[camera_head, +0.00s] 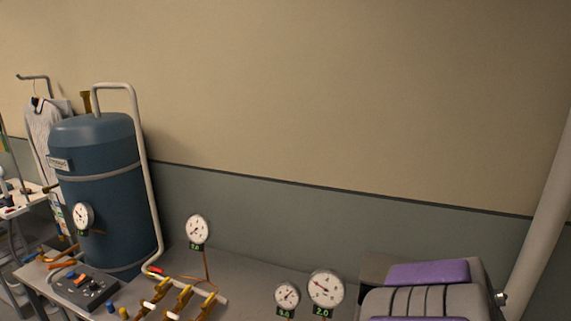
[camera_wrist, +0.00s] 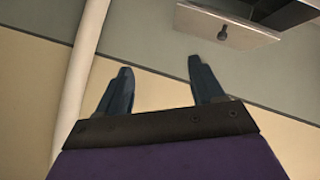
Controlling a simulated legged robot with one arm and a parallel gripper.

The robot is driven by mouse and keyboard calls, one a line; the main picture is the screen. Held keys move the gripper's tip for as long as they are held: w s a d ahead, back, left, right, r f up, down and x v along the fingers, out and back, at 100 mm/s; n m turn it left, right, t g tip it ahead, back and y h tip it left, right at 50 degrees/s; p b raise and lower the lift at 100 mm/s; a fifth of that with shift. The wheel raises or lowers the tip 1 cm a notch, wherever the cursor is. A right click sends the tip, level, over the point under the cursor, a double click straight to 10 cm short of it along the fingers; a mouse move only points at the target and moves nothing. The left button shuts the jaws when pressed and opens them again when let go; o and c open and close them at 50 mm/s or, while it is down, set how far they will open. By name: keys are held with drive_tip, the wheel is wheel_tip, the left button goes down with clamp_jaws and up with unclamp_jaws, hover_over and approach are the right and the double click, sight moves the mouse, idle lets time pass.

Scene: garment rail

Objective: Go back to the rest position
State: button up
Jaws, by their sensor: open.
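My gripper (camera_wrist: 160,80) shows in the wrist view, with its two dark blue-grey fingers spread apart. Nothing is between the fingers. Behind them are the beige and grey wall and a pale pipe. The head view shows a purple and grey ribbed piece (camera_head: 428,273) at the lower right; I cannot tell for certain what it is. The gripper's fingers do not show in the head view. A light garment (camera_head: 45,130) hangs from a hook at the far left, partly hidden by a blue tank.
The blue tank (camera_head: 100,190) with a bent pipe stands at the left. Gauges (camera_head: 326,288) and yellow-handled valves (camera_head: 180,300) stand on a grey bench. A pale pipe (camera_head: 545,225) rises at the right. A plate with a knob (camera_wrist: 224,26) is near the fingers in the wrist view. The upper wall area is clear.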

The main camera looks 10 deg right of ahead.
drive_tip(key=s+a+f+n+g+y+b, duration=0.1)
drive_tip(key=s+a+f+g+y+b, duration=0.1)
drive_tip(key=s+a, duration=0.6)
drive_tip(key=s+a+f+n+g+y+b, duration=0.1)
drive_tip(key=s+a+f+g+y+b, duration=0.1)
drive_tip(key=s+a, duration=0.7)
drive_tip(key=s+a+f+g+y+b, duration=0.2)
drive_tip(key=s+a, duration=0.7)
drive_tip(key=a, duration=1)
wheel_tip(320, 180, down, 3)
drive_tip(key=g+y, duration=0.2)
drive_tip(key=g, duration=0.1)
drive_tip(key=shift+a+n+g, duration=0.35)
drive_tip(key=shift+n+g, duration=0.05)
